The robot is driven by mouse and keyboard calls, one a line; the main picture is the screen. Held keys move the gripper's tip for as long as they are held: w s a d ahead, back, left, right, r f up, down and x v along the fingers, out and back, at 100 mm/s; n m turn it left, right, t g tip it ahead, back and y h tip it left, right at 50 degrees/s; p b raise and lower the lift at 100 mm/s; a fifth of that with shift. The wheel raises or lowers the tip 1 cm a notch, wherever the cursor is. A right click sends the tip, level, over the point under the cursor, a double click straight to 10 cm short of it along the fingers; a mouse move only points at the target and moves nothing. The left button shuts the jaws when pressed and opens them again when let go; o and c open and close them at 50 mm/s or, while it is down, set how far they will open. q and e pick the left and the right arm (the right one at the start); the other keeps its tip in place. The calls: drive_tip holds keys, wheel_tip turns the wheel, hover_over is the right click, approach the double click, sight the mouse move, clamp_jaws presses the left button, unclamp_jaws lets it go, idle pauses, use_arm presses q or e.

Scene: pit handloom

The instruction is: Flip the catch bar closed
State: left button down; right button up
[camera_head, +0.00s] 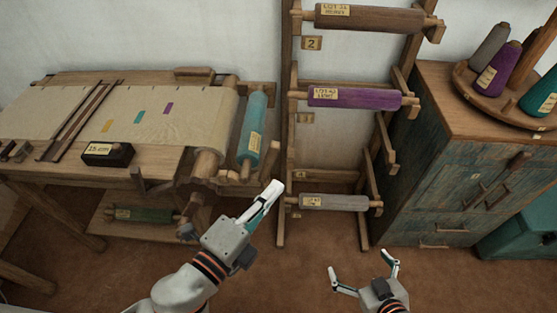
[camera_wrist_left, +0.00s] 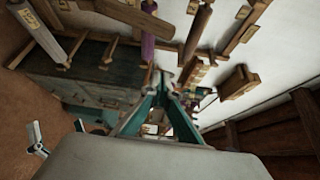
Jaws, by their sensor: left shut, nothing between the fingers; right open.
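My left gripper (camera_head: 273,188) is shut and empty, in front of the loom's right end and the foot of the roll rack; its closed fingers (camera_wrist_left: 164,82) also show in the left wrist view. My right gripper (camera_head: 364,272) is open and empty, low over the floor. I cannot tell for sure which part is the catch bar. The loom (camera_head: 150,152) stands at the left, with a teal roll (camera_head: 252,130) upright-looking at its right end. Wooden fittings and a beam end (camera_head: 208,165) sit beside that roll, close to my left gripper but apart from it.
A worn blue cabinet (camera_head: 450,185) with thread cones stands at the right. A dark labelled block (camera_head: 107,154) lies on the loom. The floor in front is clear.

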sight(268, 164)
use_arm(q)
drive_tip(key=p+x, duration=0.2)
drive_tip(key=x, duration=0.8)
drive_tip(key=a, duration=0.4)
drive_tip(key=shift+w+r, duration=0.15)
drive_tip(key=shift+w, duration=0.25)
